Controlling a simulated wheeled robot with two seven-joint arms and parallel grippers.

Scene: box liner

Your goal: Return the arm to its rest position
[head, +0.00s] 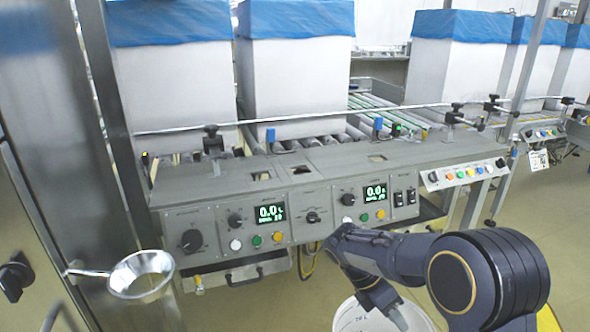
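My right arm (410,258) comes in from the lower right, bends at a dark joint and points down. The end of it, at my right gripper (378,300), is over or in front of a white round container (412,318) at the bottom edge. The fingers cannot be made out, so I cannot tell whether they are open or shut. I see nothing held. My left arm and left gripper are not in view.
A grey control panel (262,226) with knobs, buttons and two lit displays spans the middle, close behind my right arm. Tall white boxes with blue liners (296,85) stand on rollers behind. Floor is open at right.

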